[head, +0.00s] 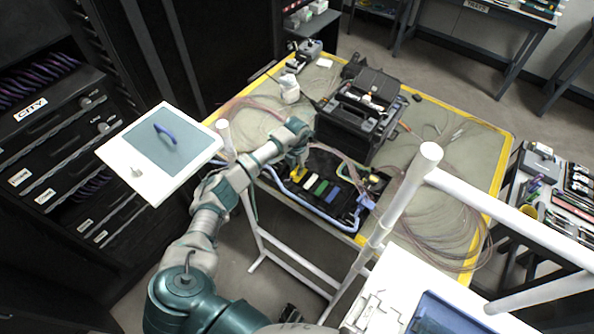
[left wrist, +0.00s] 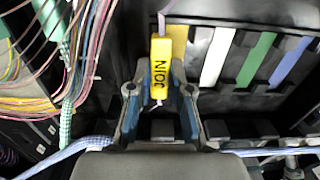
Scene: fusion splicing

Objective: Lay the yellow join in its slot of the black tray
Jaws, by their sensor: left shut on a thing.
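The yellow join (left wrist: 161,66), a small block lettered JOIN, is held upright in the picture between the fingers of my left gripper (left wrist: 160,92). A thin pale strand shows at both its ends. In the head view my left gripper (head: 297,166) is over the left part of the black tray (head: 318,160). The yellow join shows there (head: 299,175) just below the fingers. A row of white, green and blue strips lies to its right in the tray. A yellowish patch (left wrist: 173,45) shows partly behind the join. I cannot tell whether the join touches the tray.
A black case (head: 352,125) stands open behind the tray. Loose fibre coils (head: 440,235) lie on the yellow-edged table at the right, with more at the left. A blue-and-white cable (left wrist: 70,150) crosses beside the gripper. White rails (head: 400,200) stand in front of the table.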

